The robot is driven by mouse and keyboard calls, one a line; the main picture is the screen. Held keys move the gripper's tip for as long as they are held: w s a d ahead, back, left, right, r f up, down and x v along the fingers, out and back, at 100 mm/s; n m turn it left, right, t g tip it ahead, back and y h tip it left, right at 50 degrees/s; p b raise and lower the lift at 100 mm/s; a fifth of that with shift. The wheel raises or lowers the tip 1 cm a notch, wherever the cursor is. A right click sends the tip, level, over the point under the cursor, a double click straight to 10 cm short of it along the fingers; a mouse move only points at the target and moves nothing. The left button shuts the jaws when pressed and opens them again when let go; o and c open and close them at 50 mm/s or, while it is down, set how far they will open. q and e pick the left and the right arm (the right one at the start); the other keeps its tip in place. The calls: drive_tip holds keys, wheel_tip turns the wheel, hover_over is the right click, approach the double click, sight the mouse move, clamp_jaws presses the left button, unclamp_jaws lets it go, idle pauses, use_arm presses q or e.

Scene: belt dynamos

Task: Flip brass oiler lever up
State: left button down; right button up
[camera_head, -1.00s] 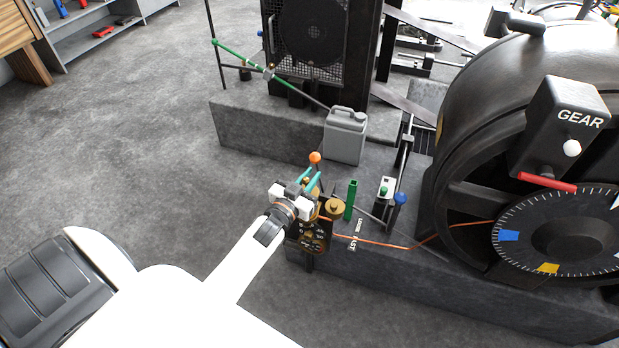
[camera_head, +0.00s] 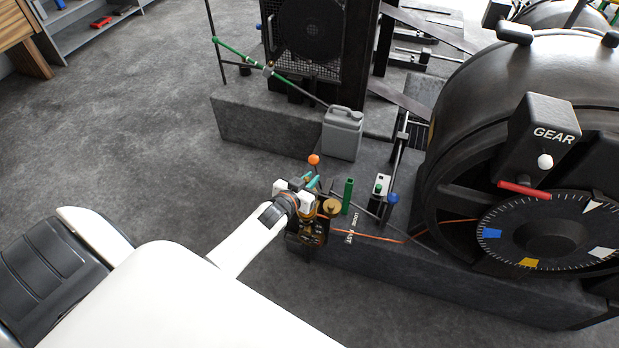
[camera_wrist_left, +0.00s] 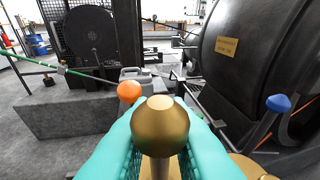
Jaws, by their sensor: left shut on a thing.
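My left gripper (camera_head: 309,183) is at the small brass fittings on the near end of the dark stone plinth. In the left wrist view its teal fingers (camera_wrist_left: 160,128) close on either side of a round brass knob (camera_wrist_left: 160,138), the end of the brass oiler lever. The knob stands upright on a pale stem. In the head view the gripper hides the lever. Another brass fitting (camera_head: 331,206) sits just right of the gripper. My right gripper is out of view.
An orange ball-topped lever (camera_head: 314,160) stands just behind the gripper. A green post (camera_head: 348,195), a blue-knobbed lever (camera_head: 393,198) and a grey can (camera_head: 343,134) are close by. The large black machine (camera_head: 500,110) is at right. Open floor (camera_head: 140,140) lies left.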

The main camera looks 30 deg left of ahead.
use_arm(q)
drive_tip(key=c, duration=1.5)
unclamp_jaws()
drive_tip(key=shift+r, duration=0.15)
drive_tip(key=shift+o, duration=0.2)
drive_tip(key=v, duration=1.2)
drive_tip(key=shift+p, duration=0.35)
drive_tip(key=s+d+f+g, duration=0.15)
drive_tip(key=s+f, duration=0.25)
drive_tip(key=f, duration=0.4)
drive_tip(key=s+d+f+g, duration=0.1)
drive_tip(key=s+f+g, duration=0.3)
drive_tip(key=f, duration=0.5)
drive_tip(key=s+d+f+g, duration=0.1)
drive_tip(key=s+f+g, duration=0.1)
drive_tip(key=s+f, duration=0.45)
drive_tip(key=s+d+f+m+g, duration=0.1)
drive_tip(key=s+d+f+g, duration=0.1)
drive_tip(key=s+f, duration=0.5)
drive_tip(key=s+d+f+m+g, duration=0.1)
drive_tip(key=s+d+f+g, duration=0.2)
drive_tip(key=s+f, duration=0.4)
drive_tip(key=s+g, duration=0.1)
drive_tip(key=s, duration=0.5)
drive_tip(key=shift+s+m+h, duration=0.3)
drive_tip(key=shift+s+m, duration=0.1)
